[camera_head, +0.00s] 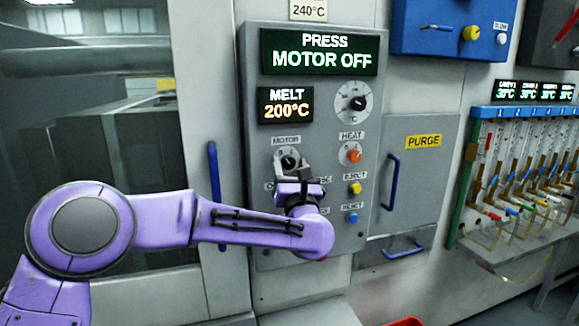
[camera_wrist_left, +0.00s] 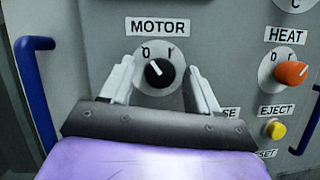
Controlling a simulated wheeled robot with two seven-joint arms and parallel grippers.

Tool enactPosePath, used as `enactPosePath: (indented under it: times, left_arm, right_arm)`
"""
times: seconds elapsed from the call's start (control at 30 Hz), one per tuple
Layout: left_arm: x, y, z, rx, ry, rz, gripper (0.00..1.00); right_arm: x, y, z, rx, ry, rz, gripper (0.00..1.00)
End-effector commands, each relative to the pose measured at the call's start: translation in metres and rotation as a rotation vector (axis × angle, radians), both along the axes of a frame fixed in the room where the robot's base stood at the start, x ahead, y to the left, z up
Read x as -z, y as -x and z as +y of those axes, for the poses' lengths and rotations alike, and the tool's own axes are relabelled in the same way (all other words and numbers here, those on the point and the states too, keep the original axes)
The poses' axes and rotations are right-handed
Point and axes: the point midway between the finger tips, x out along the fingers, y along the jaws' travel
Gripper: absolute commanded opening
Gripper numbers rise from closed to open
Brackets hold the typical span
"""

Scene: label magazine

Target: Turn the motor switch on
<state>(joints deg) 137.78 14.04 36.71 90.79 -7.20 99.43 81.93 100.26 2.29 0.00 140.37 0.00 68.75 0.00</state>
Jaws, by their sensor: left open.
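The motor switch (camera_head: 289,160) is a black rotary knob with a white pointer line on a pale round dial, under a MOTOR label on the grey control panel (camera_head: 257,222). In the left wrist view the motor switch (camera_wrist_left: 159,73) has its pointer tilted up and left toward the 0 mark. The display (camera_head: 320,52) above reads PRESS MOTOR OFF. My left gripper (camera_head: 292,166) is open in front of the knob. In the left wrist view its fingers (camera_wrist_left: 162,82) stand on either side of the dial, with nothing held. My right gripper is out of view.
The orange HEAT knob (camera_head: 350,153), yellow EJECT button (camera_head: 355,188) and blue RESET button (camera_head: 352,218) are just right of my gripper. Blue handles stand at the left (camera_head: 214,185) and right (camera_head: 390,182) of the panel. A MELT display (camera_head: 286,105) reads 200°C.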

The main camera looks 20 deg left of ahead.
Motion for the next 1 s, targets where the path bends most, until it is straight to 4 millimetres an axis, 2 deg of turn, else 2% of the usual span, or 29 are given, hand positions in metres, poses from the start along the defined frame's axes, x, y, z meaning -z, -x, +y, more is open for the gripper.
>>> enactPosePath:
  times: [0.03,0.17,0.2,0.57,1.0]
  left_arm:
    - [0.0,0.0001,0.0,0.0,0.0,0.0,0.51]
    - [0.0,0.0003,0.0001,0.0,0.0,0.0,0.09]
    - [0.0,0.0003,0.0001,0.0,0.0,0.0,0.05]
    - [0.0006,0.0008,0.0004,0.0,-0.042,0.029,0.05]
    - [-0.0019,0.0024,0.0023,0.001,-0.325,0.22,0.05]
  right_arm:
    - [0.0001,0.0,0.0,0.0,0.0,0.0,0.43]
    - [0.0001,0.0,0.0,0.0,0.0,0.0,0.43]
    - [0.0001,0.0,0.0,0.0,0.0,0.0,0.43]
    - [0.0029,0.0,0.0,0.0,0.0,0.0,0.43]
    - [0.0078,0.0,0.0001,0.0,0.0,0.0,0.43]
